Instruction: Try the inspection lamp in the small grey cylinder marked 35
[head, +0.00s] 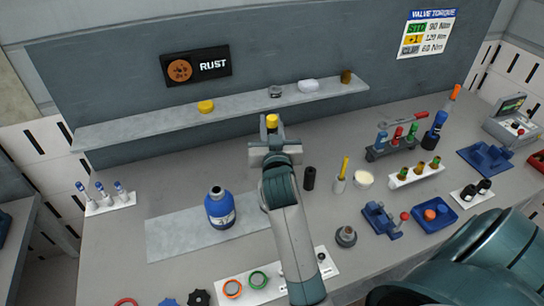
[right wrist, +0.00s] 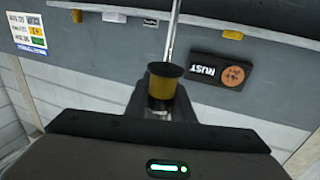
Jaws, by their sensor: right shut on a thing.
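My right gripper (head: 271,138) is raised over the middle of the bench, its arm reaching up from the bottom. It is shut on a small yellow-topped piece (head: 272,121). In the right wrist view an amber piece with a dark end (right wrist: 161,84) sits between the fingers, and a thin pale rod (right wrist: 172,38) runs away from it. I cannot tell for sure that this is the inspection lamp. A small grey cylinder (head: 340,185) with a yellow stick in it stands right of the arm, beside a black cylinder (head: 309,178). No mark 35 is readable. My left gripper is not in view.
A blue bottle (head: 220,208) stands on a grey mat (head: 166,236) left of the arm. A wall shelf (head: 130,132) holds several small items. Racks, including a white one with green-brown vials (head: 419,170), and blue fixtures (head: 380,218) crowd the right. Bench between mat and shelf is clear.

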